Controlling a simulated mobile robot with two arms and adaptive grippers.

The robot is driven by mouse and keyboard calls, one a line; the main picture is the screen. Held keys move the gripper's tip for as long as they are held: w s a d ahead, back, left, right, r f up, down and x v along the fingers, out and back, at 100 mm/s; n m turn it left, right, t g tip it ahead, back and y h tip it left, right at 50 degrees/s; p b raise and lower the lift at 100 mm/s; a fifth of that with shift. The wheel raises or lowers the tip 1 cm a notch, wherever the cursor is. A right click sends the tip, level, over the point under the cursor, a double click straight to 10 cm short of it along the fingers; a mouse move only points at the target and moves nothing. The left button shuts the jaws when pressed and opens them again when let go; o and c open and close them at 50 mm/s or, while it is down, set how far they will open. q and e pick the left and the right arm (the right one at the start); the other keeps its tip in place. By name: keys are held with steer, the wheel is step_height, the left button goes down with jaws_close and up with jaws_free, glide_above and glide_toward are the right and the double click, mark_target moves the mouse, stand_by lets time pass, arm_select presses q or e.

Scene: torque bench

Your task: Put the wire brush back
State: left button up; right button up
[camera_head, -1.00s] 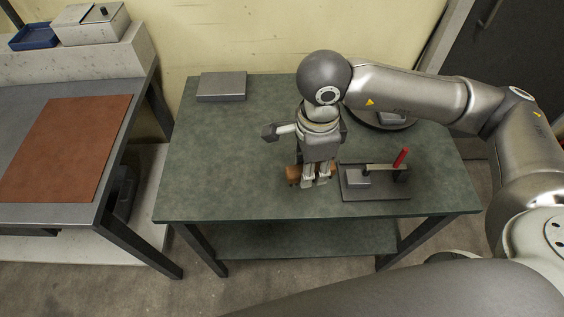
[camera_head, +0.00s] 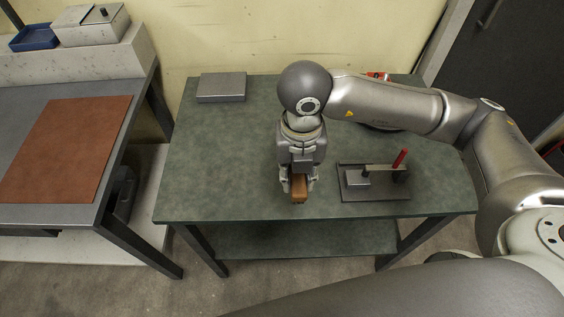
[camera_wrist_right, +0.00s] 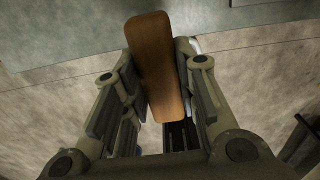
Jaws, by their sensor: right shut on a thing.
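The wire brush shows as a brown wooden block (camera_head: 299,190) near the front middle of the green table. My right gripper (camera_head: 298,186) points down and is shut on it, with one finger on each side. In the right wrist view the wooden block (camera_wrist_right: 156,65) stands lengthwise between the two fingers (camera_wrist_right: 160,95). Bristles cannot be made out. I cannot tell whether the brush touches the table top. My left gripper is not in view.
A dark plate (camera_head: 375,195) with a grey block and an upright red handle (camera_head: 400,158) stands just right of the gripper. A flat grey box (camera_head: 221,87) lies at the back left of the green table (camera_head: 215,160). The table's left part is clear.

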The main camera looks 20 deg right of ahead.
steer(key=shift+w+f, duration=0.1)
steer(key=shift+w, duration=0.25)
steer(key=w+f+p, duration=0.1)
steer(key=w+f, duration=0.1)
steer(key=w, duration=0.2)
steer(key=w+f+p, duration=0.1)
steer(key=w+f, duration=0.2)
steer(key=w, duration=0.1)
steer(key=w+d+f+p, duration=0.1)
steer(key=w+f, duration=0.2)
steer(key=w, duration=0.1)
steer(key=shift+f+p, duration=0.2)
steer(key=shift+p, duration=0.1)
steer(key=shift+w+d+f, duration=0.1)
steer(key=shift+w+f, duration=0.5)
steer(key=shift+f, duration=0.1)
step_height(320, 180, down, 2)
steer(key=shift+f+p, duration=0.1)
steer(key=shift+p, duration=0.75)
steer(key=shift+f, duration=0.45)
